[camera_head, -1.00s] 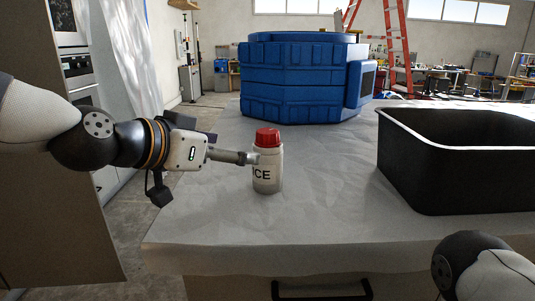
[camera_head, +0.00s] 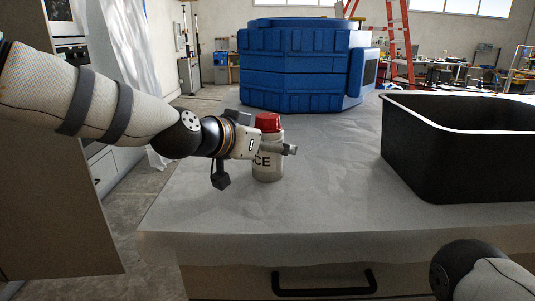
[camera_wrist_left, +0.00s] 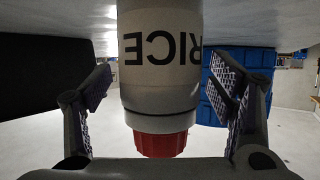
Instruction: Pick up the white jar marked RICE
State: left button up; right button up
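The white jar marked RICE (camera_head: 267,168) stands upright on the covered table, with a red lid (camera_head: 268,122). In the head view my left gripper (camera_head: 283,149) reaches across it, with a finger in front hiding part of its label. In the left wrist view, which is upside down, the jar (camera_wrist_left: 160,65) is between the two fingers of my left gripper (camera_wrist_left: 163,88). A gap shows on each side of the jar, so the fingers are open around it and not touching. My right gripper is out of view; only part of that arm shows at the bottom right.
A large black open bin (camera_head: 455,150) stands on the right of the table (camera_head: 330,205). A big blue ribbed container (camera_head: 300,65) stands at the back. The table between jar and bin is clear. A black drawer handle (camera_head: 325,284) is below the front edge.

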pick_arm(q)
jog(key=c, duration=1.4)
jog(key=shift+r, duration=0.1)
jog(key=shift+c, duration=0.8)
